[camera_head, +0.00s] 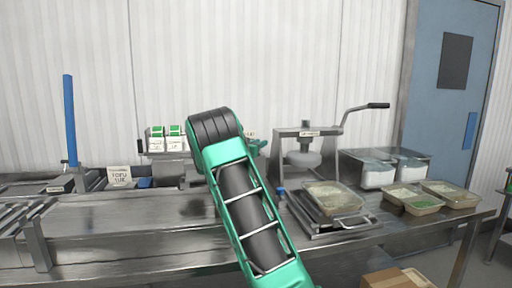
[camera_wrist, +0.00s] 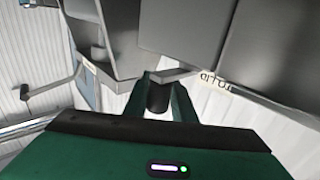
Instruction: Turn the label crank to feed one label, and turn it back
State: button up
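In the wrist view a dark cylindrical crank handle (camera_wrist: 158,98) stands between the two green fingers of my gripper (camera_wrist: 162,100). The fingers lie close against both its sides, so my gripper looks shut on it. A short grey crank arm (camera_wrist: 178,74) runs from the handle toward the grey housing (camera_wrist: 185,28). A small label with dark print (camera_wrist: 214,82) shows right of the fingers, upside down. In the head view my green arm covers the crank and most of the gripper; only a green part shows right of the arm's dark joint.
In the head view a press with a long lever (camera_head: 362,108) stands right of my arm. Green-and-white cartons (camera_head: 167,138) and a blue post (camera_head: 70,118) stand left.

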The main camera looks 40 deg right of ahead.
grip_shut()
jog(key=shift+a, duration=0.15)
jog(key=shift+w+r+t, duration=0.1)
jog(key=shift+t, duration=0.2)
